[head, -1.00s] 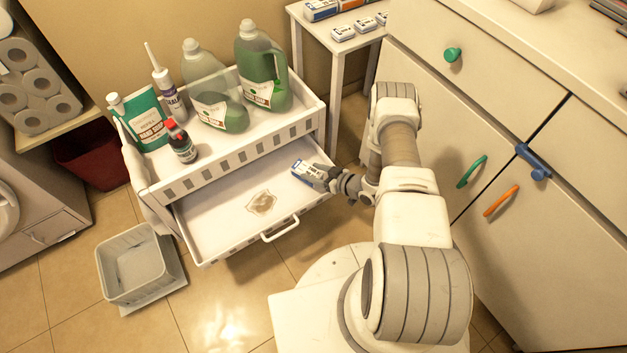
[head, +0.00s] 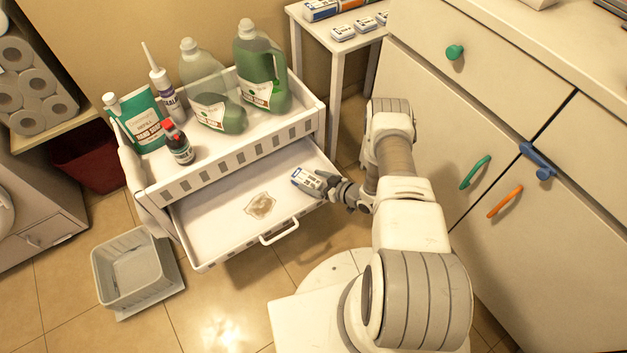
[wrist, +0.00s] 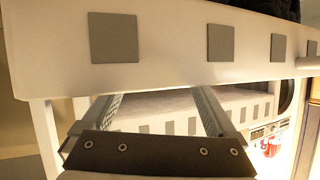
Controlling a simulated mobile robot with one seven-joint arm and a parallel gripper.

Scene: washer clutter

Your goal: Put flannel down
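My gripper (head: 336,187) is over the right side of the pulled-out drawer (head: 215,215) of a white cart. Its fingers meet the near end of a small white and blue box (head: 308,181), which moves with it. I cannot tell whether the box touches the drawer floor. The wrist view shows the dark gripper mount at the bottom, but not the box clearly. No thing is clearly a flannel. A crumpled beige patch (head: 260,205) lies flat in the drawer; I cannot tell if it is cloth or a stain. White cloth-like material (head: 140,175) hangs at the cart's left end.
A grey bin (head: 135,275) stands at left. Cabinets (head: 500,130) are close on the right. Most of the drawer floor is clear.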

